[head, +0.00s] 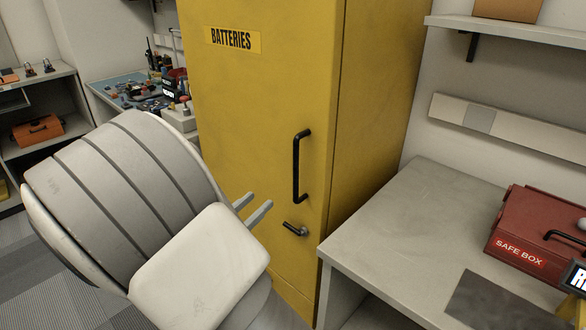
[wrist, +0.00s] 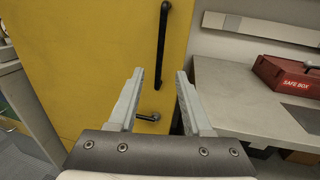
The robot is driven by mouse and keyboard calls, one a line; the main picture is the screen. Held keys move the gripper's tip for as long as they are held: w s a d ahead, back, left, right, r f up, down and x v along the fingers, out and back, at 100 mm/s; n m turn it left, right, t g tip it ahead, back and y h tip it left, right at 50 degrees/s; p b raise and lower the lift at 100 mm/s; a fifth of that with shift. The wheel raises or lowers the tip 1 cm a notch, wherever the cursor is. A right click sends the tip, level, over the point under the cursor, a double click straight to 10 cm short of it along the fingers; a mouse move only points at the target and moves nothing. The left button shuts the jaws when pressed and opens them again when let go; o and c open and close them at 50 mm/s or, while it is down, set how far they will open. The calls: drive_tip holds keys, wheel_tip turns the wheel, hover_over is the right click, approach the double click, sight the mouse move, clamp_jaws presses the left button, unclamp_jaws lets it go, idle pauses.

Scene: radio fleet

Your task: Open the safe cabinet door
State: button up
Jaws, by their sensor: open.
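The safe cabinet (head: 260,130) is tall and yellow, with a "BATTERIES" label on its door. The door looks shut. A black vertical bar handle (head: 300,166) is on the door's right side, and a small black lever handle (head: 295,229) sits below it. My gripper (head: 257,207) is open and empty, in front of the door and left of the lever in the head view. In the wrist view the bar handle (wrist: 162,45) and the lever (wrist: 150,116) show between and beyond the fingers (wrist: 158,80). I see no contact with either handle.
A grey table (head: 400,235) stands right of the cabinet, with a red safe box (head: 530,232) on it. A wall shelf (head: 510,32) is above. A workbench with tools (head: 140,95) and a shelf with an orange toolbox (head: 37,130) are at left.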

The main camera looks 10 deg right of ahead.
sight(295, 169)
drive_tip(key=b+x, duration=0.2)
drive_tip(key=x, duration=1.5)
clamp_jaws()
idle(0.8)
